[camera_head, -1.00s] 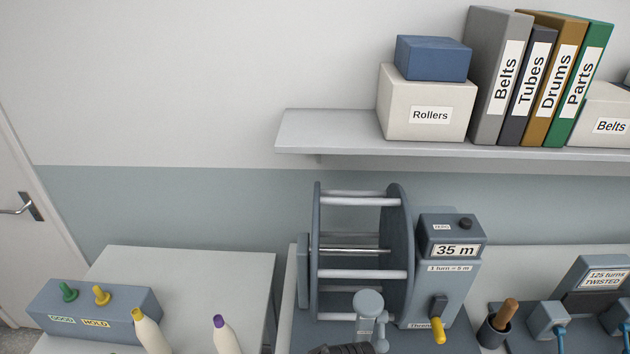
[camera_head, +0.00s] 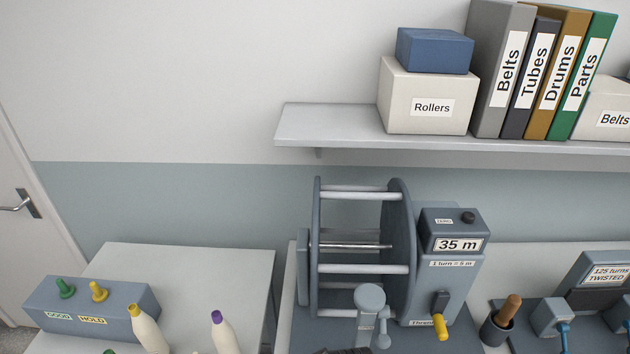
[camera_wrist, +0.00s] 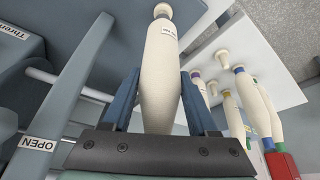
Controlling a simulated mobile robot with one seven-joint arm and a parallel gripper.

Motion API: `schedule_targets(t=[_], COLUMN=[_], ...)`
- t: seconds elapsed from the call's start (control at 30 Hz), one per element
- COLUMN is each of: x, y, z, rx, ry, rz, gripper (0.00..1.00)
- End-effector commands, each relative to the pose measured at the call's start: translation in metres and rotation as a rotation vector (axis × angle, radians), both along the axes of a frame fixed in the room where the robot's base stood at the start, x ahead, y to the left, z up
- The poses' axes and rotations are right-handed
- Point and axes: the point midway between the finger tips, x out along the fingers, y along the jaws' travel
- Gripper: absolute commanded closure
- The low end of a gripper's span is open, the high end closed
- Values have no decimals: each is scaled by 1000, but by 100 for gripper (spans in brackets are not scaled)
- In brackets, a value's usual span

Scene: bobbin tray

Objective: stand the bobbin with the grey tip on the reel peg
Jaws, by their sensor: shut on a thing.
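My gripper (camera_wrist: 160,76) is shut on a cream bobbin (camera_wrist: 161,48), its blue fingers on both sides of the body. The bobbin has a small white label and a flanged end pointing away from the gripper. I cannot tell which part is the reel peg.
A yellow-tipped bobbin (camera_head: 148,330) and a purple-tipped bobbin (camera_head: 224,332) stand on the left table (camera_head: 200,270), near a GOOD/HOLD box (camera_head: 92,307). The counter box (camera_head: 440,270) reads 35 m. A cup with a wooden handle (camera_head: 498,327) stands right of it. A shelf (camera_head: 340,132) hangs above.

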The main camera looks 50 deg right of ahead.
Motion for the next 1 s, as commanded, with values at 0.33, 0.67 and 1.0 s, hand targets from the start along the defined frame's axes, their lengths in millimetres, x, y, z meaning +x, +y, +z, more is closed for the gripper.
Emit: schedule_targets(t=[0.33, 0.67, 1.0], x=[0, 0, 0], y=[0, 0, 0], z=[-11, -21, -25], rx=[0, 0, 0], ry=[-1, -1, 0], rz=[0, 0, 0], gripper=[100, 100, 12])
